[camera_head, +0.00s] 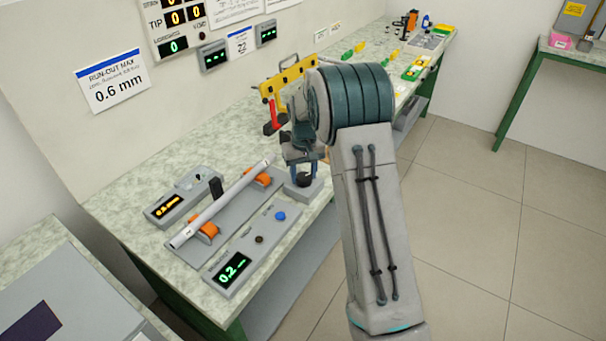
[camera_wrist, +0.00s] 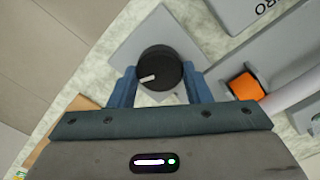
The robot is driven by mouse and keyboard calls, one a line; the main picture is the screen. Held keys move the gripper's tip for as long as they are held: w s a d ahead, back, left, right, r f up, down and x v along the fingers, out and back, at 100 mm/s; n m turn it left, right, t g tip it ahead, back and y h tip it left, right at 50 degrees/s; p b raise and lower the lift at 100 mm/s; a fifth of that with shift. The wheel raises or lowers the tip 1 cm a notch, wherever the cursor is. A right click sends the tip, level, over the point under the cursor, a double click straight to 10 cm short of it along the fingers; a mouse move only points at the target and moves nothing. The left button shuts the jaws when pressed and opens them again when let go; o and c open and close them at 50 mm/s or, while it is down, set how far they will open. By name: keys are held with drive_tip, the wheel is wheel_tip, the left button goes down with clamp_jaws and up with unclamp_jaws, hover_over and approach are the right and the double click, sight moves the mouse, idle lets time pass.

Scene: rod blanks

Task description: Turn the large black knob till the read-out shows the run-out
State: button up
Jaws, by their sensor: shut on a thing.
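The large black knob (camera_wrist: 160,70) sits on a grey block and shows between my gripper's blue fingers in the wrist view. Its white pointer mark faces toward the lower left of that view. My gripper (camera_wrist: 158,88) is shut on the knob from above. In the head view the knob (camera_head: 303,180) is mostly covered by my gripper (camera_head: 302,165), at the right end of the fixture. A green read-out (camera_head: 232,271) on the grey panel shows about 0.2; its small trailing characters are hard to read.
A pale rod (camera_head: 222,203) lies across orange rollers (camera_head: 208,229). An amber display box (camera_head: 169,203) stands left of it. A wall sign (camera_head: 113,82) reads run-out max 0.6 mm. A yellow rack (camera_head: 288,82) stands behind my arm.

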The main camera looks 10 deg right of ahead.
sight(304, 176)
drive_tip(key=shift+m, duration=1.9)
drive_tip(key=o, duration=1)
drive_tip(key=shift+r, duration=0.1)
wheel_tip(304, 176, up, 14)
drive_tip(key=shift+b, duration=0.3)
